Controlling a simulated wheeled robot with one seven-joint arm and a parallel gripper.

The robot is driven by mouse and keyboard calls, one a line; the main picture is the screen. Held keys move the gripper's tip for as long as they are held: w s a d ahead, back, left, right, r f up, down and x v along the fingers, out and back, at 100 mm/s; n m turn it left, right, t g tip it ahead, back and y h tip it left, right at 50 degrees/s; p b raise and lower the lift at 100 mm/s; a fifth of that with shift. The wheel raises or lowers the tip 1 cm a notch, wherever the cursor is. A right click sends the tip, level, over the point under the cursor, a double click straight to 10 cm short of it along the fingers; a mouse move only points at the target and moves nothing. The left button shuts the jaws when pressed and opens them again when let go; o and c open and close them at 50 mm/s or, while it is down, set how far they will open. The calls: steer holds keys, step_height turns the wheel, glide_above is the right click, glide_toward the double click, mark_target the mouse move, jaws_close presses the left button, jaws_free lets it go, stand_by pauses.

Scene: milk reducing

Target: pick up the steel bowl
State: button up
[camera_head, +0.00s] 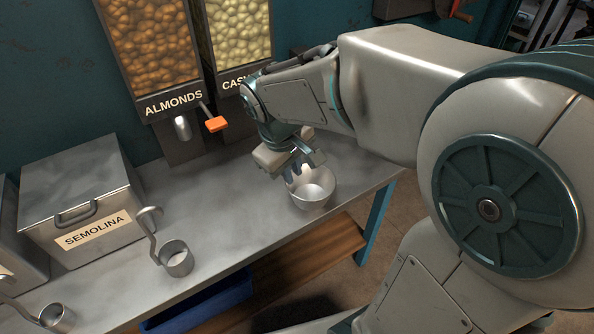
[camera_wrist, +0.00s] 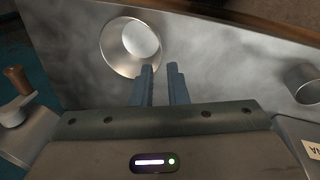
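The steel bowl (camera_head: 316,192) stands upright on the metal bench, near its right end, and looks empty. It also shows in the wrist view (camera_wrist: 118,50) at upper left. My gripper (camera_head: 295,174) is over the far left side of the bowl, pointing down. In the wrist view my two fingers (camera_wrist: 161,68) are apart with a narrow gap and nothing seen between them. The left fingertip overlaps the bowl's lower right rim in the picture; the right one lies just outside it. I cannot tell whether either touches the bowl.
A steel scoop cup (camera_head: 178,261) and a semolina box (camera_head: 85,200) stand on the bench (camera_head: 222,215) to the left. Almond (camera_head: 150,45) and cashew (camera_head: 240,30) dispensers stand behind, with an orange lever (camera_head: 216,124) sticking out. The bench front beside the bowl is clear.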

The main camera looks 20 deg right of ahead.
mark_target(296, 199)
steer(key=shift+n, duration=0.5)
steer(key=b+x, duration=0.1)
steer(key=x, duration=0.4)
steer(key=w+b+x, duration=0.1)
steer(key=b+x, duration=0.1)
steer(key=x, duration=0.3)
steer(key=a+b+x, duration=0.1)
steer(key=x, duration=0.5)
steer(key=shift+w, duration=0.35)
jaws_close()
